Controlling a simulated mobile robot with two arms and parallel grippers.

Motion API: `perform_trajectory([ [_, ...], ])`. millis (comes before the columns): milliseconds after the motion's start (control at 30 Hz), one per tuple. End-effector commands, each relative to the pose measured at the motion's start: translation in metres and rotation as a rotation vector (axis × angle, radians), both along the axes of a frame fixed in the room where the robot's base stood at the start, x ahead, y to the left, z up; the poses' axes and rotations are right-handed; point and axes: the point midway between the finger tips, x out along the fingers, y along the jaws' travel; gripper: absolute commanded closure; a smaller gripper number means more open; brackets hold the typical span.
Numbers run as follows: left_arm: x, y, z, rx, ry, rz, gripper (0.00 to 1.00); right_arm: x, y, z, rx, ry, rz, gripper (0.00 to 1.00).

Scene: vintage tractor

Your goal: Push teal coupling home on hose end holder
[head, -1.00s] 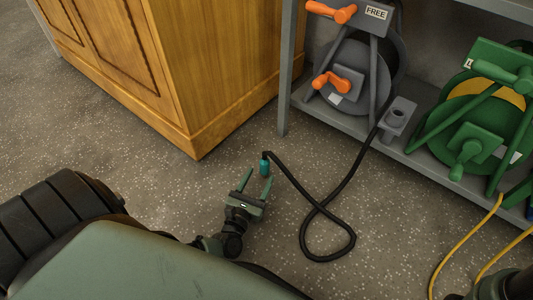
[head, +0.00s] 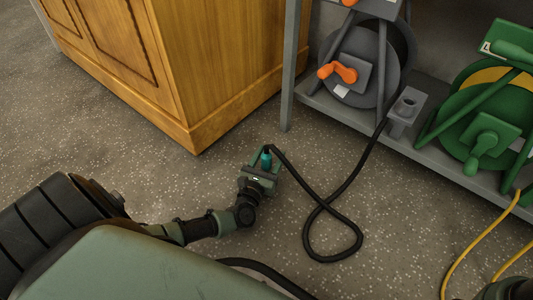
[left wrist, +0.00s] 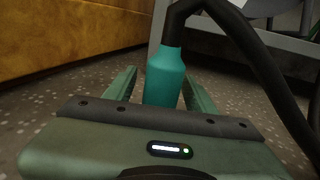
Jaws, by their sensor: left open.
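The teal coupling (head: 266,160) is on the end of a black hose (head: 316,212) that loops on the floor. In the left wrist view the coupling (left wrist: 164,80) stands upright between the fingers of my left gripper (left wrist: 160,92), with the hose bending off its top to the right. My left gripper (head: 264,166) is open around it in the head view, with a finger on each side. My right gripper is not visible.
A wooden cabinet (head: 190,70) stands behind and left of the coupling. The grey shelf (head: 345,112) carries the grey reel (head: 362,60) with an orange crank and a green reel (head: 485,125). A yellow hose (head: 478,235) lies at right. Speckled floor is clear around the loop.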

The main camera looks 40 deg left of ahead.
Motion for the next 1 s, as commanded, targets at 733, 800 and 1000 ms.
perform_trajectory([
  [733, 0.000, 0.000, 0.018, -0.001, 0.000, 0.001, 1.00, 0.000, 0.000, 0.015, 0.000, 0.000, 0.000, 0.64],
  [800, -0.001, 0.000, 0.028, -0.001, 0.000, 0.000, 1.00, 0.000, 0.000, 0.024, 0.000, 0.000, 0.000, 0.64],
  [1000, 0.000, 0.000, 0.077, -0.002, -0.001, 0.000, 1.00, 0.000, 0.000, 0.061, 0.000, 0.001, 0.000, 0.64],
])
